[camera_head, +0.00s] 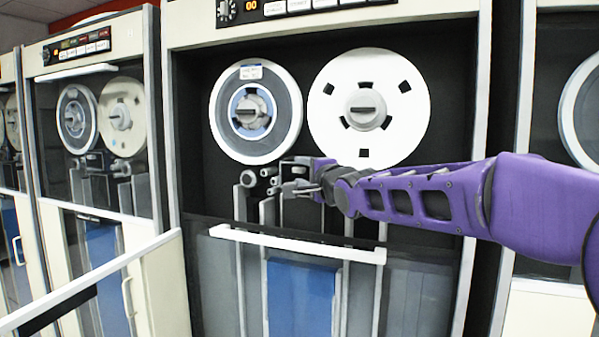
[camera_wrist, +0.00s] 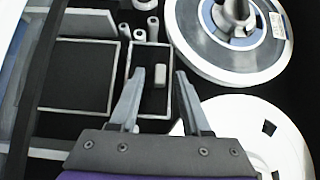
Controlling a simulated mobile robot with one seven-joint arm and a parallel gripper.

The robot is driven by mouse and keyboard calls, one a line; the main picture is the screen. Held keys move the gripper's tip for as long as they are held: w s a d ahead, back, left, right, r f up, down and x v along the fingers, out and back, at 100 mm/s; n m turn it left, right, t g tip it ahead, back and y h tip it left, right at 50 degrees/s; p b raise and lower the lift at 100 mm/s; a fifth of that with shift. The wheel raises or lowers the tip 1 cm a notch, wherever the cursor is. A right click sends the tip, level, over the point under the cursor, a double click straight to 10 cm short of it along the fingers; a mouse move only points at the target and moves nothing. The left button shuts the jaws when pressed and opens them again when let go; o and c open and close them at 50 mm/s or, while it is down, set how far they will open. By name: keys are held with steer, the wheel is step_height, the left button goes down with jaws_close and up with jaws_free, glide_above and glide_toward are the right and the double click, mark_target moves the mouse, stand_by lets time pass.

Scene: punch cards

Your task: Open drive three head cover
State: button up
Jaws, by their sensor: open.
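The tape drive straight ahead (camera_head: 328,25) has its upper front open on a black interior with two reels. I cannot read a drive number on it. Below the reels is the head area, mostly hidden behind my gripper (camera_head: 292,180) in the head view. In the wrist view, a dark, grey-edged panel that looks like the head cover (camera_wrist: 137,72) bears a small rounded grey handle (camera_wrist: 162,75). My gripper (camera_wrist: 159,72) is open, with its fingertips on either side of the handle in that view. Whether they touch it is unclear.
A blue-hubbed reel (camera_head: 287,95) and a white reel (camera_head: 410,110) sit just above my gripper. A white horizontal bar (camera_head: 300,243) crosses the drive below. Another drive (camera_head: 80,180) stands at left, and a white-edged panel (camera_head: 90,282) juts out at lower left.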

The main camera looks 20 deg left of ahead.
steer(key=shift+c, duration=0.3)
jaws_close()
steer(key=shift+f, duration=0.1)
steer(key=shift+s+f+n+t+y+b, duration=0.3)
steer(key=shift+f+n+t+b, duration=0.15)
steer(key=shift+b, duration=0.55)
steer(key=shift+s+f+n+y+b, duration=0.1)
steer(key=shift+s+n+y+b, duration=0.1)
steer(key=shift+n+y+b, duration=0.3)
steer(key=shift+s+a+f+n+t+y, duration=0.15)
steer(key=shift+f+n+y, duration=0.25)
steer(key=shift+n+y, duration=0.55)
steer(key=shift+s+d+f+n+t+y, duration=0.1)
steer(key=shift+s+f+n+y, duration=0.2)
steer(key=shift+n+y, duration=0.7)
steer(key=shift+s+a+f+n+t+y, duration=0.15)
steer(key=shift+f+n+y, duration=0.3)
steer(key=shift+n, duration=0.95)
steer(key=shift+d, duration=0.1)
